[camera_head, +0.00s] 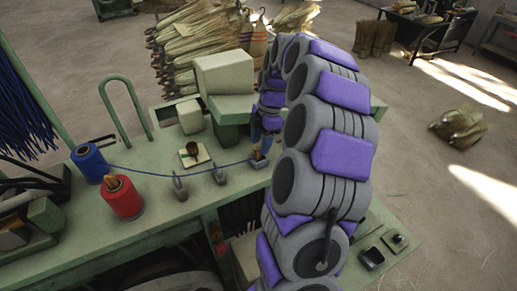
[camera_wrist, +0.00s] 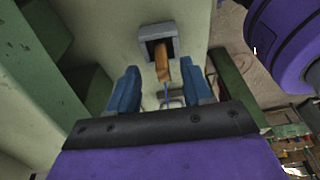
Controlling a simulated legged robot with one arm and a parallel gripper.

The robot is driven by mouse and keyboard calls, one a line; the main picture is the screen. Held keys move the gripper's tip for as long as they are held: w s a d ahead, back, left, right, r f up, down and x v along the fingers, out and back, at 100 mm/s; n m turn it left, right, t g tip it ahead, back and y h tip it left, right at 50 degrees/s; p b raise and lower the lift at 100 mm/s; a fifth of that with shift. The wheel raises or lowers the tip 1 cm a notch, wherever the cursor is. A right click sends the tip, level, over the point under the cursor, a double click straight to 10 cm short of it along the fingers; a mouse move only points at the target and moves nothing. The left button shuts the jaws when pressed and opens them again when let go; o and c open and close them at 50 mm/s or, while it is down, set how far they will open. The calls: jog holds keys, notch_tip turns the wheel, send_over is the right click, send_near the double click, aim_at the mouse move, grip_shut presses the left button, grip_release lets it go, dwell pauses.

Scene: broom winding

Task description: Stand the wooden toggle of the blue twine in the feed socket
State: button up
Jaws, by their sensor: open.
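The wooden toggle (camera_head: 257,154) stands in the feed socket (camera_head: 259,164) on the green bench, leaning slightly. In the wrist view the toggle (camera_wrist: 162,67) has one end in the dark square opening of the grey socket (camera_wrist: 146,33). Blue twine (camera_head: 215,168) runs from the blue spool (camera_head: 88,162) to the toggle; a short piece of the twine (camera_wrist: 166,93) shows at its near end. My gripper (camera_wrist: 161,75) is open, with a blue finger on each side of the toggle and a gap to both. In the head view my gripper (camera_head: 266,132) is just above the socket.
A red spool (camera_head: 122,198) stands beside the blue one. Two grey guides (camera_head: 180,188) stand along the twine. A small plate with a dark brush-like thing (camera_head: 193,153) lies behind it. A pale block-shaped machine (camera_head: 224,75) stands close behind my gripper.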

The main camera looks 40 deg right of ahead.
jog(key=v, duration=1.4)
jog(key=shift+b, duration=0.3)
jog(key=s+a+f+m+b, duration=0.2)
jog(key=a+f+b, duration=0.1)
jog(key=a, duration=0.4)
jog(key=s+a+f+m+g+b, duration=0.1)
jog(key=s+a+f+b, duration=0.1)
jog(key=a, duration=0.6)
jog(key=s+a+f+m+b, duration=0.2)
jog(key=a+f+b, duration=0.1)
jog(key=a, duration=0.4)
jog(key=s+a+f+m+h+b, duration=0.1)
jog(key=s+a+f+m+b, duration=0.1)
jog(key=s+f, duration=0.4)
jog(key=s+a+f+m+b, duration=0.2)
jog(key=s+a+f+m, duration=0.1)
jog(key=s+f+m, duration=0.2)
jog(key=s+a+f+m+g+h+b, duration=0.1)
jog(key=s+a+f+m+b, duration=0.2)
jog(key=s+f, duration=0.4)
jog(key=shift+s+a+f+h, duration=0.15)
jog(key=shift+s+a+h, duration=0.2)
jog(key=shift+s, duration=0.75)
